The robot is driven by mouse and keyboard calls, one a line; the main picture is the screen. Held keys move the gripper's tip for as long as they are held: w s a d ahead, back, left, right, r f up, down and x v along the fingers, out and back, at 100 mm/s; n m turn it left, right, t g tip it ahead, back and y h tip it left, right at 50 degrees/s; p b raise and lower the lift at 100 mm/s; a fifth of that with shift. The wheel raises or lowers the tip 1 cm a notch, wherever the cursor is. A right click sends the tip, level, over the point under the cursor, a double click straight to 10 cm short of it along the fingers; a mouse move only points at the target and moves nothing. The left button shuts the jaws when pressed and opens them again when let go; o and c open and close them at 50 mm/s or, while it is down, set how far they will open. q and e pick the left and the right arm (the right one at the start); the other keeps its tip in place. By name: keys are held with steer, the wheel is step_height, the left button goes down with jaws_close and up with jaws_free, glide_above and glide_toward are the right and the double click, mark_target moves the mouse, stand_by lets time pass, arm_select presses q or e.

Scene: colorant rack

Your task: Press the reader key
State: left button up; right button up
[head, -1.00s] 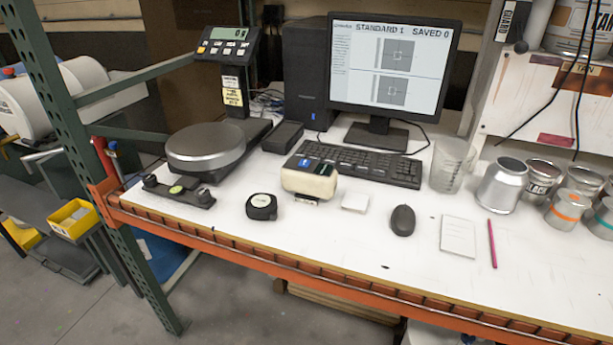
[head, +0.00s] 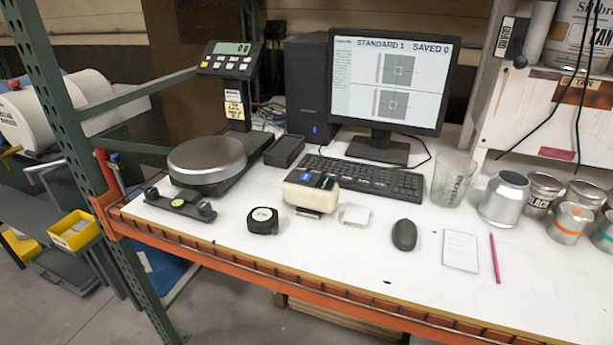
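Neither of my grippers shows in the head view, and nothing touches the reader.
A black round tape measure (head: 263,221) sits left of the reader. A scale (head: 207,160) stands at the back left. A mouse (head: 404,235), a notepad (head: 460,251), a pink pencil (head: 495,258), a clear beaker (head: 452,178) and several cans lie to the right. An orange beam edges the bench front.

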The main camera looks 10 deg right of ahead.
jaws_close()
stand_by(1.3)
